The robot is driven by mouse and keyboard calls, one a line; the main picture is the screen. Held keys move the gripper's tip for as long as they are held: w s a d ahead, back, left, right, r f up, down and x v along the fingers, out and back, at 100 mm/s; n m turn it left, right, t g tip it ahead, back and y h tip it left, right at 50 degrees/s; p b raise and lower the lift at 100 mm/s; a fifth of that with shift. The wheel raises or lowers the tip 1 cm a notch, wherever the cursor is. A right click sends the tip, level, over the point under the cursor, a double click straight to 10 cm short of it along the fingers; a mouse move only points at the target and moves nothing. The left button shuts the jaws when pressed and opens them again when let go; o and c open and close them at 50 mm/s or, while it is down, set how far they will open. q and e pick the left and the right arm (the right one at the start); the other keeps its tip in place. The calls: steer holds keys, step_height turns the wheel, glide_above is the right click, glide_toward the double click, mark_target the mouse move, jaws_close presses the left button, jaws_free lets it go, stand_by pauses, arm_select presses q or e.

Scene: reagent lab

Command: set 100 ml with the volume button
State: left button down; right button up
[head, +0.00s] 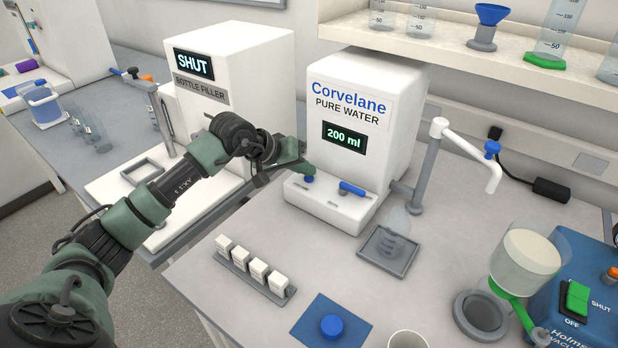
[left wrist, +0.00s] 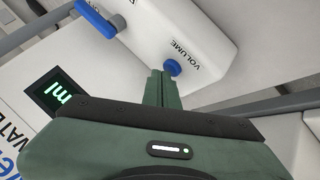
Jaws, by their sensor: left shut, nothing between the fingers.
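The Corvelane pure water dispenser (head: 353,130) stands in the middle of the head view. Its display (head: 344,136) reads 200 ml in green. On its front ledge are the round blue volume button (head: 309,179) and a blue lever (head: 352,188). In the left wrist view the blue button (left wrist: 172,67) sits beside the word VOLUME. My left gripper (head: 308,170) is shut and empty, its fingertips right by the button. In the left wrist view the fingertips (left wrist: 158,75) point at the button; I cannot tell whether they touch it. My right gripper is not in view.
A bottle filler (head: 235,75) showing SHUT stands left of the dispenser. A rack of white boxes (head: 235,267) and a blue mat (head: 306,329) lie in front.

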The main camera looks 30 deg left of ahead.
mark_target(306, 179)
arm_select(q)
steer(key=shift+f+b, duration=0.3)
steer(key=shift+r, duration=0.1)
stand_by(0.4)
steer(key=shift+r, duration=0.75)
steer(key=shift+r+p, duration=1.15)
steer(key=shift+r, duration=1.35)
